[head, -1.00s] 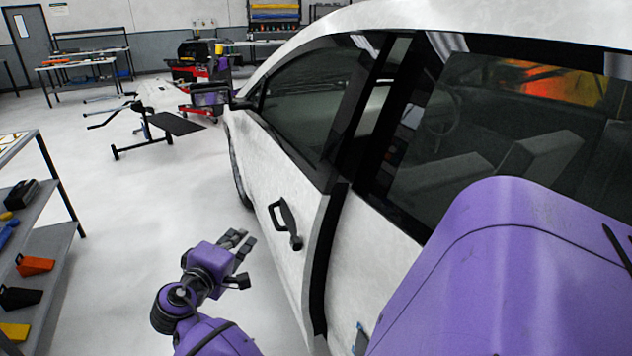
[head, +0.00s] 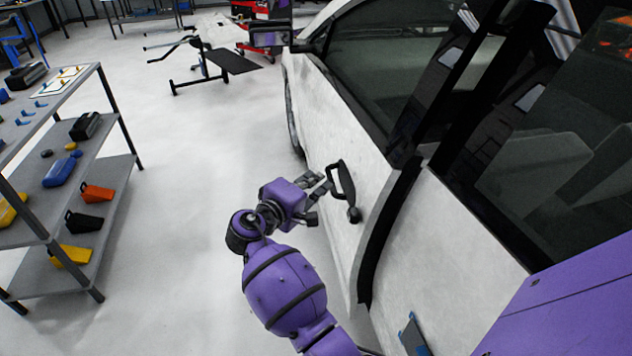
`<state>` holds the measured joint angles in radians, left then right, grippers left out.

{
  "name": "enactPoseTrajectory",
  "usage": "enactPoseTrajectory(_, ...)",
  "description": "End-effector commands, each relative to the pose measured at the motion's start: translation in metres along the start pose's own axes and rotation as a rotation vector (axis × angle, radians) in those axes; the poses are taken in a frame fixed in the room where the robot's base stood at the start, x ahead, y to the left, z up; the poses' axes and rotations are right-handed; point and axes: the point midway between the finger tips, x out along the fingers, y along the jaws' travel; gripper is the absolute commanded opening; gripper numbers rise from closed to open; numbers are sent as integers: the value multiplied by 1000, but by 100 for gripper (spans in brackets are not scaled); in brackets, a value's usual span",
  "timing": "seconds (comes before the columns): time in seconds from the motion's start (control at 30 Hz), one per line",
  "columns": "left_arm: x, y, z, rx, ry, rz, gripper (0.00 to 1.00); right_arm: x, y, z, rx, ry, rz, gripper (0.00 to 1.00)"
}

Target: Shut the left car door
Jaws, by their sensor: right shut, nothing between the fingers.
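The white left car door (head: 325,128) is at the centre of the head view. Its rear edge stands a little out from the car body, with a dark strip (head: 385,235) showing there, so it looks slightly ajar. A black door handle (head: 342,186) is on its outer face. My right gripper (head: 320,200) is just left of the handle, on the outer side of the door. It is shut with nothing between its fingers. The fingertips are very near the handle; I cannot tell if they touch. My left gripper is not in view.
A grey shelf unit (head: 128,160) with tools and coloured blocks stands at the left. The pale floor (head: 190,220) between shelf and car is clear.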

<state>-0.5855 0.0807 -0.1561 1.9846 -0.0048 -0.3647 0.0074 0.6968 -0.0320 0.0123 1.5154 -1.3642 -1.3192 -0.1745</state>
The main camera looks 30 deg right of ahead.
Motion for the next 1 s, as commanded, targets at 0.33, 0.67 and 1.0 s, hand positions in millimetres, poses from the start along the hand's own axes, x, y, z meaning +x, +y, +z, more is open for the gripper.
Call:
enactPoseTrajectory(0.33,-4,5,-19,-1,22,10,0,67,4,12,1,-2,3,0)
enactPoseTrajectory(0.67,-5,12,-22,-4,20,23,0,83,2,28,2,0,1,0)
enactPoseTrajectory(1.0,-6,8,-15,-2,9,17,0,85,0,30,-1,-1,1,0)
